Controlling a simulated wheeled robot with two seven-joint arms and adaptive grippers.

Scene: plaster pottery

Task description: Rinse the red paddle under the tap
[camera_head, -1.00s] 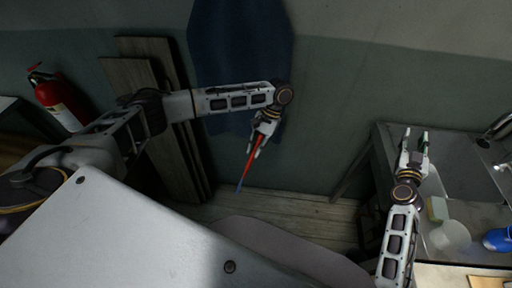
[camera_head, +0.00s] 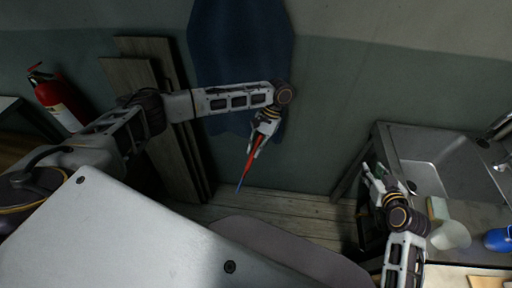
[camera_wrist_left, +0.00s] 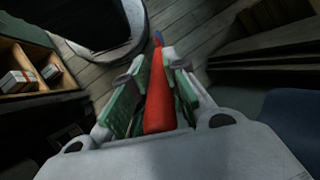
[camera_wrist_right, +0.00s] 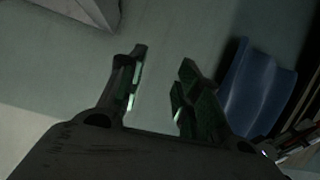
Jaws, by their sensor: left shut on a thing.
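The red paddle (camera_head: 250,157), a slim red thing with a blue tip, points down in the head view. My left gripper (camera_head: 255,146) is shut on it, above the floor and in front of the wall. In the left wrist view the red paddle (camera_wrist_left: 158,95) lies between the green-padded fingers, its blue tip pointing away. My right gripper (camera_head: 375,176) is open and empty at the left edge of the sink unit; its fingers (camera_wrist_right: 158,85) are apart in the right wrist view. What looks like the tap (camera_head: 500,127) is partly cut off at the right edge, above the sink (camera_head: 425,150).
On the sink unit's counter are a yellowish block (camera_head: 438,208), a whitish bowl (camera_head: 452,235) and a blue object (camera_head: 497,239). Wooden boards (camera_head: 150,75) and a fire extinguisher (camera_head: 55,100) stand left. A dark blue cloth (camera_head: 240,50) hangs on the wall.

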